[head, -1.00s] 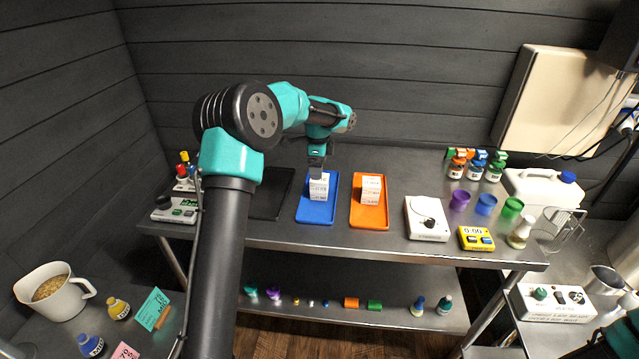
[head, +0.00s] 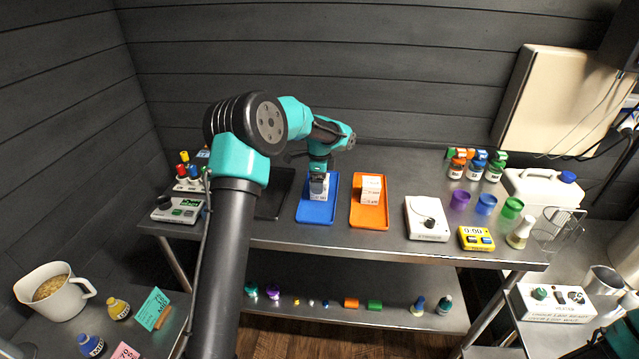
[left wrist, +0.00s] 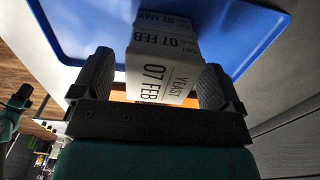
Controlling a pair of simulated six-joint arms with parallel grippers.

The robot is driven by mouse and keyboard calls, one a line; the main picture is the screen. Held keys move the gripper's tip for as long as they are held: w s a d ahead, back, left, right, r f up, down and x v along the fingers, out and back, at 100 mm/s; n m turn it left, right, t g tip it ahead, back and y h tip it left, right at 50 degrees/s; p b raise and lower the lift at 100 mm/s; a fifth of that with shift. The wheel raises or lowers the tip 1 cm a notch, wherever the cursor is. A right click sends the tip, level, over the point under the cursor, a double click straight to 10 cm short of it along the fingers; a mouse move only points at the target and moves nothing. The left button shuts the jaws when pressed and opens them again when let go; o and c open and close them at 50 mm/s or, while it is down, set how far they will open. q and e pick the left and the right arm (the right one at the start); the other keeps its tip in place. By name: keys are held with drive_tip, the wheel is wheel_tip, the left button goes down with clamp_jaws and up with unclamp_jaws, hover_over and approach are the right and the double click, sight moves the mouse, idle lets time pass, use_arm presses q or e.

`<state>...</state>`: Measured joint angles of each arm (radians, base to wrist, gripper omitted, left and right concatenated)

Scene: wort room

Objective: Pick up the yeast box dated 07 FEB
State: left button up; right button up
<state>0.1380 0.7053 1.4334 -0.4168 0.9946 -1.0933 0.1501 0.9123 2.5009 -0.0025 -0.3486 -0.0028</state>
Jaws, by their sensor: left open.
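A white yeast box marked 07 FEB (left wrist: 158,72) is between the fingers of my left gripper in the left wrist view. Its lettered faces point toward the camera. Directly beyond it is a white box marked 07 MAY (left wrist: 162,18). In the head view, my left gripper (head: 318,187) is down over the boxes on the blue tray (head: 316,216) and hides most of them. The gripper is open, one finger on each side of the 07 FEB box. Whether a finger touches it I cannot tell. My right gripper does not show.
An orange tray (head: 369,222) with white boxes (head: 371,187) stands just right of the blue tray. A black tray (head: 273,207) lies to the left. Further right are a white scale (head: 424,222) and a yellow timer (head: 476,238).

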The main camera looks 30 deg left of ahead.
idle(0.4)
use_arm(q)
drive_tip(key=c, duration=1)
drive_tip(key=shift+r, duration=0.2)
drive_tip(key=shift+r, duration=1.45)
drive_tip(key=shift+s+d+r, duration=0.15)
drive_tip(key=shift+s+r, duration=0.05)
drive_tip(key=s+d, duration=0.2)
drive_tip(key=s, duration=0.2)
drive_tip(key=s+d+r, duration=0.1)
drive_tip(key=s+d, duration=0.2)
drive_tip(key=s, duration=0.2)
drive_tip(key=s+d, duration=0.3)
drive_tip(key=s, duration=0.1)
drive_tip(key=shift+s+r, duration=0.15)
drive_tip(key=shift+r, duration=0.05)
